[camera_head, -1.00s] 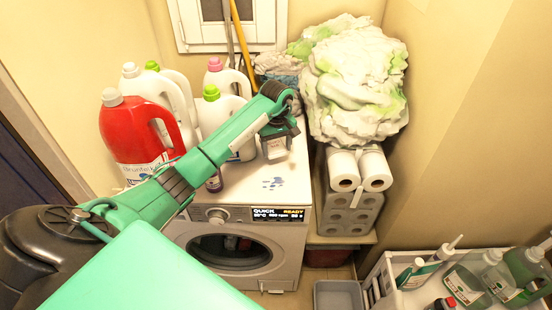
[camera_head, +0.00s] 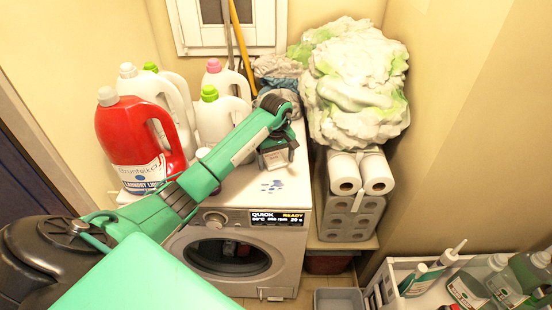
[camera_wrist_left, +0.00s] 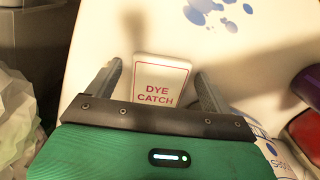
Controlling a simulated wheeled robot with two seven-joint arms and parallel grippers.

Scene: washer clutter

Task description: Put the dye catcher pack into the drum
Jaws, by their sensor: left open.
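The dye catcher pack (camera_wrist_left: 161,78) is a small white pack with red "DYE CATCH" lettering, at the washer's top. My left gripper (camera_wrist_left: 158,76) is open, with one finger on each side of the pack and gaps visible. Its near end is hidden by the gripper body. In the head view the left gripper (camera_head: 277,152) is over the right part of the washer top, with the pack (camera_head: 277,161) just showing below it. The washer (camera_head: 246,284) has a round front porthole with the dark drum (camera_head: 228,258) behind it. My right gripper is not in view.
A red detergent bottle (camera_head: 140,145) and several white bottles stand at the washer's left and back. Toilet rolls (camera_head: 344,175) and a white-green bundle (camera_head: 353,85) are stacked at right. A grey bin (camera_head: 338,301) and a bottle-filled white cart (camera_head: 390,270) are lower right.

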